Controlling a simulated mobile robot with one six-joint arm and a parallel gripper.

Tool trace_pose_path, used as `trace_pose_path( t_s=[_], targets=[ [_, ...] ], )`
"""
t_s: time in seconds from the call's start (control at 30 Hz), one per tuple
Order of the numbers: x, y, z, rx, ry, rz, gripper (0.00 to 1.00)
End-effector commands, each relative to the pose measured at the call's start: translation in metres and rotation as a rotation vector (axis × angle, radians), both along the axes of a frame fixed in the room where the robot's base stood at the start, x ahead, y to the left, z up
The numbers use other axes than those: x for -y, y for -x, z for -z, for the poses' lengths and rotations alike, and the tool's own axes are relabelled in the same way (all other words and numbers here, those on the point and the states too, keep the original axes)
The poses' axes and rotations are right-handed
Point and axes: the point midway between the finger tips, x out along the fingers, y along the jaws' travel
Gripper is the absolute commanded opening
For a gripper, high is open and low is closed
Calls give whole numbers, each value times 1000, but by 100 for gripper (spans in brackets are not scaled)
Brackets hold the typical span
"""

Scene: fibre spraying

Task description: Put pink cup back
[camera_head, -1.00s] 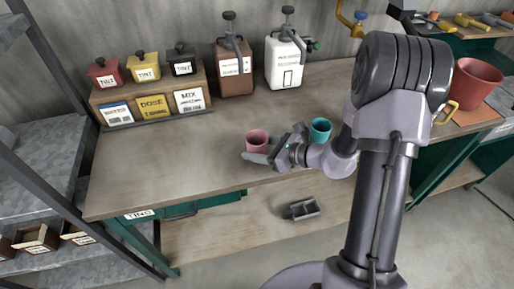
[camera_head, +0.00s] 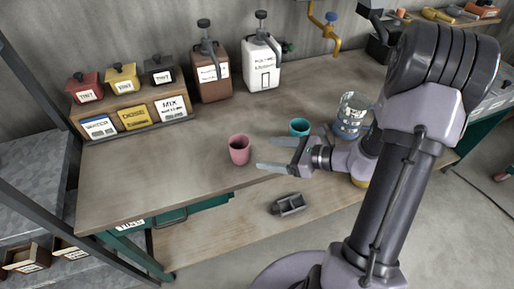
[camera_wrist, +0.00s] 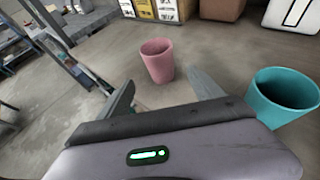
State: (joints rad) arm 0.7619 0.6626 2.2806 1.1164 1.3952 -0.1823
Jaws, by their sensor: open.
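The pink cup (camera_head: 239,150) stands upright on the workbench near its front edge. It also shows in the wrist view (camera_wrist: 157,61), just beyond the fingertips and roughly between them. My gripper (camera_head: 264,154) is open and empty, to the right of the pink cup, with its fingers pointing at it. In the wrist view its two fingers (camera_wrist: 162,92) are spread apart. A teal cup (camera_head: 299,127) stands behind my gripper, and in the wrist view (camera_wrist: 283,97) it is close on the right.
A rack of labelled tint boxes (camera_head: 150,125) stands at the back left. A brown canister (camera_head: 211,78) and a white canister (camera_head: 262,62) stand at the back. A clear glass vessel (camera_head: 353,115) is beside my arm. The bench (camera_head: 160,175) is clear left of the pink cup.

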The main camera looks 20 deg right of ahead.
Motion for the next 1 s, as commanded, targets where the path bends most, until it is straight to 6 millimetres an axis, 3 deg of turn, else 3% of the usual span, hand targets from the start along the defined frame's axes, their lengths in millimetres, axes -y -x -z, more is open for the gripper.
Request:
trace_pose_path(
  t_s=[0.07, 0.17, 0.3, 0.37, 0.5, 0.63, 0.73, 1.0],
  targets=[
    [-5, 4, -10, 11, 26, -39, 76],
    [-44, 20, -43, 64, 171, -246, 76],
    [-113, 82, -98, 214, 578, -718, 76],
    [-127, 112, -115, 302, 791, -902, 76],
    [-127, 159, -148, 520, 1268, -1184, 76],
    [-118, 174, -171, 660, 1547, -1269, 76],
    [-115, 177, -178, 699, 1627, -1283, 76],
    [-114, 177, -179, 699, 1634, -1284, 76]
  ],
)
